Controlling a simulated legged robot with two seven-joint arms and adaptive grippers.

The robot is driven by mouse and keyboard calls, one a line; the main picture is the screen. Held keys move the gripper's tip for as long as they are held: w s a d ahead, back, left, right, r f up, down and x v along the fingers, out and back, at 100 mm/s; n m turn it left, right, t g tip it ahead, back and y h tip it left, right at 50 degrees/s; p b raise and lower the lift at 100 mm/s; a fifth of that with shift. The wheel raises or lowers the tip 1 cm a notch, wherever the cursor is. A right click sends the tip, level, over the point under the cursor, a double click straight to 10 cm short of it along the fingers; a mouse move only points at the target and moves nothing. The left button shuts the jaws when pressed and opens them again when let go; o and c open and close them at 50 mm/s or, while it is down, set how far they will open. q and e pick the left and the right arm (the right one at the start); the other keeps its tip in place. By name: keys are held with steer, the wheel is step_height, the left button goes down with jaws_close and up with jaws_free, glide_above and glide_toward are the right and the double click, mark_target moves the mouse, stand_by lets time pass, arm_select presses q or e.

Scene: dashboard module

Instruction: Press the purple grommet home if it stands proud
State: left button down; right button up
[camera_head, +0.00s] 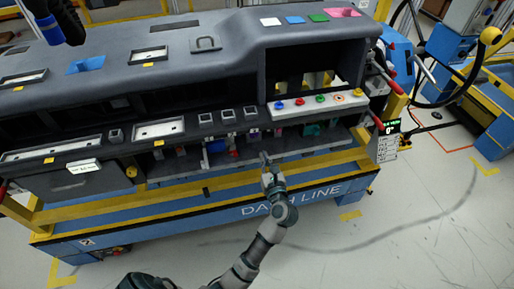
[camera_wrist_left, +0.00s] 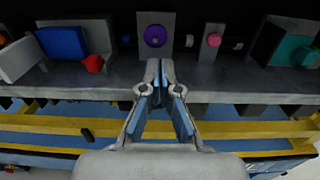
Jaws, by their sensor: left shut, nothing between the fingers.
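The purple grommet (camera_wrist_left: 155,36) is a round disc in an upright grey plate (camera_wrist_left: 141,19), seen nearly face-on in the left wrist view. I cannot tell whether it stands proud or sits flush. In the head view it is a small purple spot (camera_head: 253,137) under the dashboard. My left gripper (camera_wrist_left: 160,66) is shut and empty, its fingertips just below and in front of the grommet, apart from it as far as I can see. In the head view the left gripper (camera_head: 265,159) is at the front edge of the lower shelf. My right gripper is not in view.
A pink knob (camera_wrist_left: 214,40) on another grey plate is to the right. A blue block (camera_wrist_left: 62,42) and red piece (camera_wrist_left: 93,63) are left, a teal part (camera_wrist_left: 293,48) far right. The grey shelf edge (camera_wrist_left: 230,80) and yellow rails (camera_wrist_left: 60,124) run below. The dashboard (camera_head: 230,50) overhangs.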

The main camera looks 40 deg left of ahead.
arm_select(q)
steer(key=shift+s+a+f+v, duration=0.1)
steer(key=shift+v, duration=0.65)
steer(key=shift+s+a+f+v, duration=0.1)
steer(key=shift+f+v, duration=0.05)
steer(key=shift+v, duration=0.65)
steer(key=shift+s+a+f+v, duration=0.1)
steer(key=shift+v, duration=0.65)
